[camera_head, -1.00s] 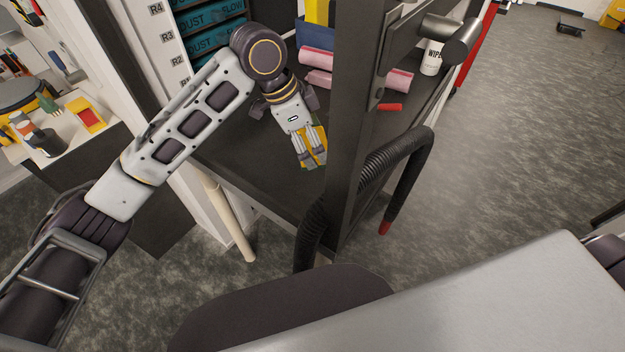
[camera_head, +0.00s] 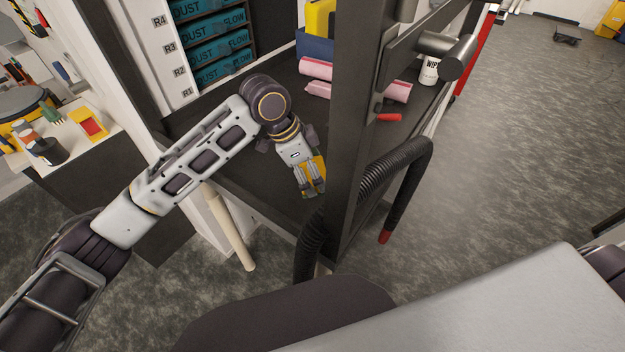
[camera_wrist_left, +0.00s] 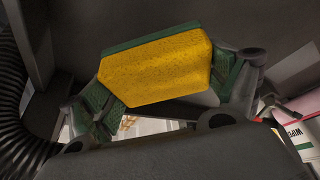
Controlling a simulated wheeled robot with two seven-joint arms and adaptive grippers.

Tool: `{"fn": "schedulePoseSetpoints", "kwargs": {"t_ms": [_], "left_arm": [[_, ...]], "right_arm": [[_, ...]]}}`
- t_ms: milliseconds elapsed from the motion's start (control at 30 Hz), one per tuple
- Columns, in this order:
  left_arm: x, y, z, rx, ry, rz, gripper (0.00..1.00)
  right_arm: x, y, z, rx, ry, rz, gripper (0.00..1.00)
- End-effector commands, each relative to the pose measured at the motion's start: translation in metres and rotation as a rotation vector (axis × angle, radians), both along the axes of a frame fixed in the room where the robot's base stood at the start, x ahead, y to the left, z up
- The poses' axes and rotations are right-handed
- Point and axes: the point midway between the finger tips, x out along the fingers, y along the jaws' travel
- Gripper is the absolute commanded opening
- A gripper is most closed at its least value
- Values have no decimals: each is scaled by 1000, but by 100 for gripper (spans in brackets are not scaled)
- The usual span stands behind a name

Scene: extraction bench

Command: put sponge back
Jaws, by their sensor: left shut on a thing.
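My left gripper (camera_head: 313,189) is inside the dark bench enclosure, to the left of the dark upright post. It is shut on a yellow sponge (camera_wrist_left: 156,68) with a green layer along one edge. In the left wrist view the sponge sits between the two green-padded fingers. In the head view only a yellow part of the sponge (camera_head: 318,165) shows behind the fingers. It is over the dark bench surface (camera_head: 276,174); whether it touches the surface I cannot tell. My right gripper is not in view.
The dark post (camera_head: 347,120) and a black ribbed hose (camera_head: 380,178) stand just right of the gripper. Pink rolls (camera_head: 316,69), a blue bin (camera_head: 314,46) with something yellow, a red object (camera_head: 389,117) and a white wipes tub (camera_head: 429,70) are farther back. Teal drawers (camera_head: 215,50) stand at the back left.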

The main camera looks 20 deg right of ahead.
Motion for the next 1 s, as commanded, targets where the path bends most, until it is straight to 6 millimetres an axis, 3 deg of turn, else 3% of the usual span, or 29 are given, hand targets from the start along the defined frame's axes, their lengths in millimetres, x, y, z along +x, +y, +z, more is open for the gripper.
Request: {"fn": "schedulePoseSetpoints", "kwargs": {"t_ms": [167,533,1000], "left_arm": [[0,0,-3,1,1,1,66],[0,1,-36,0,1,1,66],[0,0,-40,1,0,1,66]], "right_arm": [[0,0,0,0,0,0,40],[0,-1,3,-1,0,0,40],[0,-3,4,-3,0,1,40]]}}
